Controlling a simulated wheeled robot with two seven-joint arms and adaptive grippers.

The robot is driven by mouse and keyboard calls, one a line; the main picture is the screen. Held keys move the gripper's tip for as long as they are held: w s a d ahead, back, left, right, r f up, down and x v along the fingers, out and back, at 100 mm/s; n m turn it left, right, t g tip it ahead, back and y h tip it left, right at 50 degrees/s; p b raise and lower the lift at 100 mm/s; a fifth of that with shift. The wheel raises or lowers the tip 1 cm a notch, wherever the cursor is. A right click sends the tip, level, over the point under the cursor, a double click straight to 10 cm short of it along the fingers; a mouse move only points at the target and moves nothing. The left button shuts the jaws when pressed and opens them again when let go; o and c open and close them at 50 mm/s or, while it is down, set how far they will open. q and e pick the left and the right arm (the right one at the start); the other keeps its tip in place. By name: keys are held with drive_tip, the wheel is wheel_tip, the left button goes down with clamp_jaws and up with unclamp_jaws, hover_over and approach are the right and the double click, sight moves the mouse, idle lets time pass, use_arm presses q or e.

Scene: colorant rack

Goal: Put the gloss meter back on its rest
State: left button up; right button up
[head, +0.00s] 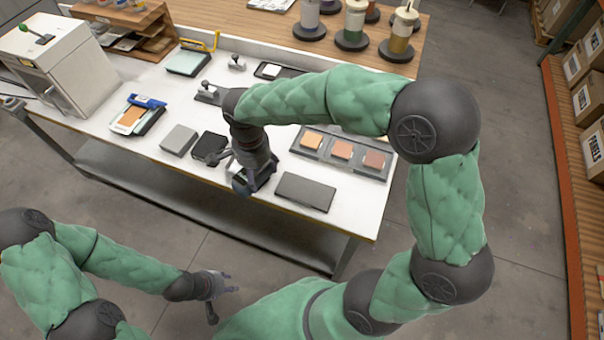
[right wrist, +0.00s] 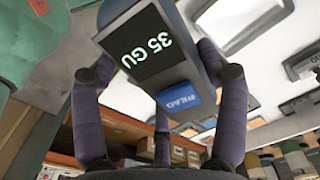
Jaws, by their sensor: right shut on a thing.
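The gloss meter is a dark, boxy device with a lit "35 GU" screen (right wrist: 142,50) and a blue READ button (right wrist: 178,97). My right gripper (head: 250,172) is shut on it; in the right wrist view its fingers (right wrist: 165,70) lie along both sides of the meter. In the head view the meter (head: 265,176) is partly hidden by the gripper, over the front of the white table. A black square block (head: 210,147) sits just left of it. I cannot tell which item is the rest. My left gripper (head: 218,287) is open and empty, in front of the table.
Around the meter on the white table (head: 235,203) are a grey block (head: 179,140), a dark flat slab (head: 305,192) and a tray of orange-brown samples (head: 342,152). A blue-clamped device (head: 138,115) and a white cabinet (head: 60,62) stand left. Colorant canisters (head: 353,25) stand behind.

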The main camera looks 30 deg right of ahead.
drive_tip(key=shift+w+r+m, duration=0.1)
drive_tip(key=shift+r+m, duration=0.2)
drive_tip(key=shift+r, duration=0.1)
drive_tip(key=shift+d, duration=0.1)
drive_tip(key=s+d+f, duration=0.2)
drive_tip(key=d+f, duration=0.2)
drive_tip(key=d, duration=0.5)
drive_tip(key=b, duration=0.2)
approach(308, 192)
drive_tip(key=shift+a+f, duration=0.15)
drive_tip(key=shift+a, duration=0.1)
drive_tip(key=f, duration=0.3)
drive_tip(key=shift+d, duration=0.3)
drive_tip(key=shift+f, duration=0.4)
drive_tip(key=shift+f+b, duration=0.1)
drive_tip(key=shift+b, duration=0.2)
